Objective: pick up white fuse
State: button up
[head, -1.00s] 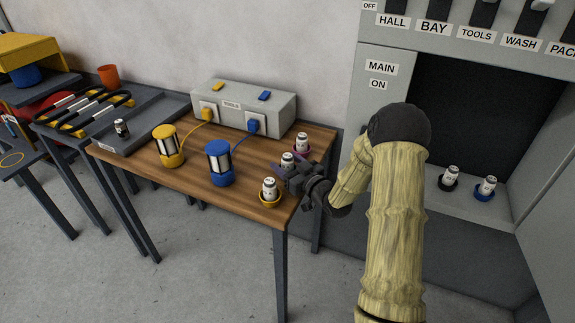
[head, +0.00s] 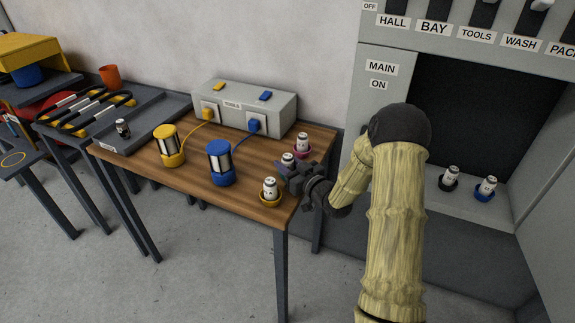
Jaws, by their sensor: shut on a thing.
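Several white fuses with dark marks show in the head view. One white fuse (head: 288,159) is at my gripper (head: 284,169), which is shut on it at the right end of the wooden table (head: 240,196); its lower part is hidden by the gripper. Another white fuse (head: 270,187) stands in a yellow holder (head: 271,201) at the front right corner. A third white fuse (head: 302,142) stands in a pink holder (head: 301,153) behind the gripper. Whether the held fuse is lifted, I cannot tell.
A blue lantern (head: 220,163) and a yellow lantern (head: 169,146) stand left of the gripper, wired to a grey TOOLS box (head: 243,106). More fuses stand in a black holder (head: 448,184) and a blue holder (head: 484,195) in the cabinet. A grey tray (head: 140,130) is at left.

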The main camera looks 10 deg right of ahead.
aim_at(288, 155)
notch_tip(288, 155, up, 10)
jog(key=shift+d+p, duration=0.15)
jog(key=shift+p, duration=0.4)
jog(key=shift+w, duration=0.1)
dwell(0.3)
